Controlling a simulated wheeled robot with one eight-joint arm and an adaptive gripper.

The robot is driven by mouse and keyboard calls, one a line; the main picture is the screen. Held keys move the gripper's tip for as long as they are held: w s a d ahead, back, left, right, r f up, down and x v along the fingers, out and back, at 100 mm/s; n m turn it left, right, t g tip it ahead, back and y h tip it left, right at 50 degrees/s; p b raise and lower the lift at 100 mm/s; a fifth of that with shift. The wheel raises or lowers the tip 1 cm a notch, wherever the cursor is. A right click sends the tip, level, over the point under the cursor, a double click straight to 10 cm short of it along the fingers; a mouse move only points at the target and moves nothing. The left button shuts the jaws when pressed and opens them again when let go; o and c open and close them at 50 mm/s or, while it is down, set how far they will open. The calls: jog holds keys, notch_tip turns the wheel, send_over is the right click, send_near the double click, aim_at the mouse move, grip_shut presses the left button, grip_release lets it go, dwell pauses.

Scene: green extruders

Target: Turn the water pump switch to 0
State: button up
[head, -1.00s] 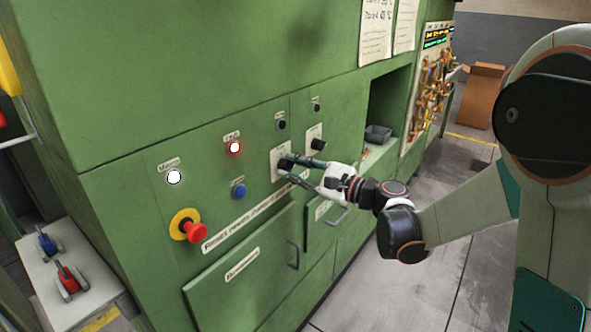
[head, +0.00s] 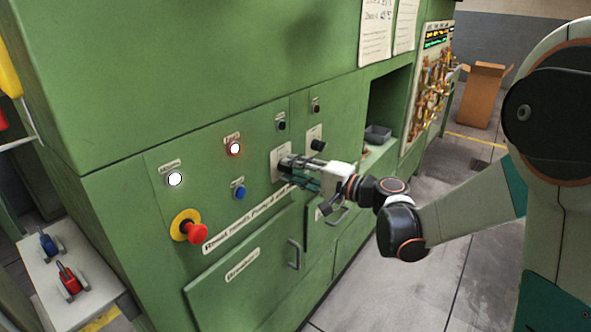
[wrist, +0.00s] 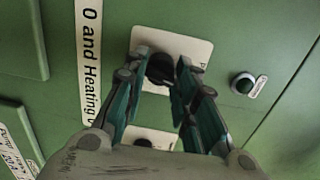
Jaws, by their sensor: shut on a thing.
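A black rotary switch knob (wrist: 160,69) sits on a white plate (wrist: 190,46) on the green panel; the plate also shows in the head view (head: 276,172). My gripper (wrist: 161,76) is shut on this knob, one finger on each side of it. In the head view, my gripper (head: 287,165) reaches in from the right, and its fingers largely hide the knob. The plate's writing is too small or hidden to read, so I cannot tell the knob's setting.
A second black knob (head: 318,145) on a white plate is close to the right. Drawer handles (head: 294,253) stick out below.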

jog(key=shift+n, duration=1.1)
jog(key=o, duration=1.1)
jog(key=v, duration=1.2)
jog(key=shift+s, duration=0.1)
